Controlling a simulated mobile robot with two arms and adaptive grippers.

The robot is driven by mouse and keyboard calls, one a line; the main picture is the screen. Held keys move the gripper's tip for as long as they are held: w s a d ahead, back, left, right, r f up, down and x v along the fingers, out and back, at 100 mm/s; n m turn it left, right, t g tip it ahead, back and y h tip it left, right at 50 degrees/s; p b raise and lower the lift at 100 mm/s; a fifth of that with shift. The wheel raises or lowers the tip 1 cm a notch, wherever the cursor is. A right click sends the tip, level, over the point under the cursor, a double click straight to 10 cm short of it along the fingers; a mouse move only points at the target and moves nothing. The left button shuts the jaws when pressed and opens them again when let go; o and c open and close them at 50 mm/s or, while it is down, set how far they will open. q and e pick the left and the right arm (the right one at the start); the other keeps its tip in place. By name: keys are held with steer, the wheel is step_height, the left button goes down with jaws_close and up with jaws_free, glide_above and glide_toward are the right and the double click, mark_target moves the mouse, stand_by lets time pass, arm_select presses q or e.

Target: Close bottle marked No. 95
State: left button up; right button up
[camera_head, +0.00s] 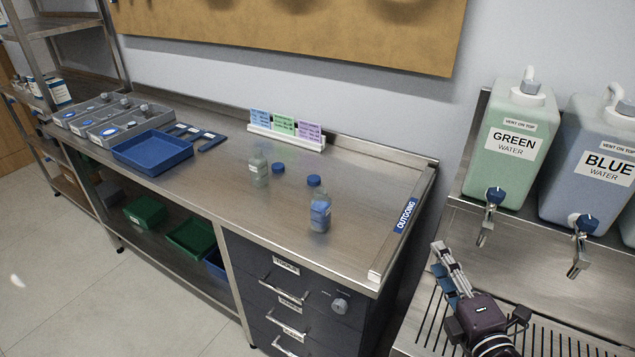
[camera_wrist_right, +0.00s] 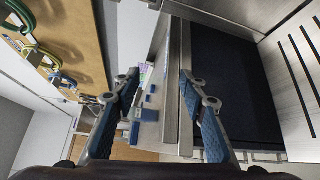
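A small bottle with pale greenish contents (camera_head: 259,172) stands upright on the steel bench, with a blue cap (camera_head: 278,168) lying on the bench to its right. A second bottle with blue contents (camera_head: 320,214) stands nearer the front. Another blue cap (camera_head: 314,181) shows just above and behind its neck; I cannot tell whether they touch. The bottle labels are too small to read, so I cannot tell which is No. 95. My right gripper (camera_head: 446,263) is to the right of the bench, apart from both bottles. It is open and empty in the wrist view (camera_wrist_right: 159,80). My left gripper is out of view.
Green (camera_head: 512,128) and blue (camera_head: 600,158) water tanks with taps stand at the right. A blue tray (camera_head: 152,155) and grey bins (camera_head: 103,128) are on the bench's left. A card holder (camera_head: 286,137) stands at the back. The bench around the bottles is mostly clear.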

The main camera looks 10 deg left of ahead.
steer(key=s+d+f+m+g+h, duration=0.3)
steer(key=s+f+m+g, duration=0.3)
steer(key=s+f+m, duration=0.6)
steer(key=s+d+f+m+g+h, duration=0.35)
steer(key=s+f+m+g, duration=0.25)
steer(key=s+f+m, duration=0.5)
steer(key=s+f+n+g+y, duration=0.1)
steer(key=s+f, duration=0.5)
steer(key=f, duration=0.7)
steer(key=s+f+g, duration=0.1)
steer(key=s+f, duration=0.4)
steer(key=f, duration=0.9)
steer(key=s+d+f+g, duration=0.1)
steer(key=s+d+f, duration=0.2)
steer(key=s+f, duration=0.8)
steer(key=s, duration=0.3)
steer(key=shift+s+d, duration=0.15)
steer(key=shift+s, duration=0.2)
steer(key=shift+f, duration=0.1)
steer(key=shift+c, duration=0.6)
